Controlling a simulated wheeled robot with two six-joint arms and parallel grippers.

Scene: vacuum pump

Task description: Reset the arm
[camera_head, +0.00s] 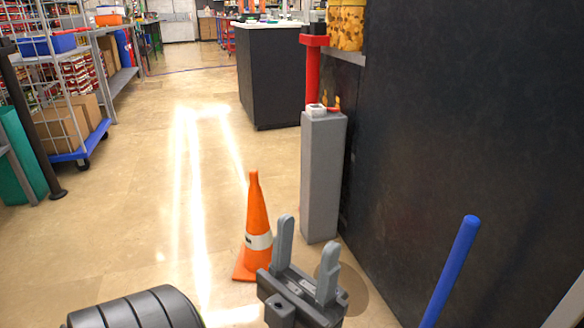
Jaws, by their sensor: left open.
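My left gripper (306,258) shows at the bottom centre of the head view. Its two grey fingers point up and stand apart, with nothing between them. A dark ribbed part of my own arm (135,311) shows at the bottom left. My right gripper is not in the picture.
An orange cone (256,215) stands on the floor just left of and beyond the gripper. A grey post (321,180) stands beyond it, beside a dark wall (445,130). A blue pole (452,268) is at right. A wheeled cage cart (70,110) is at left. The middle floor is clear.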

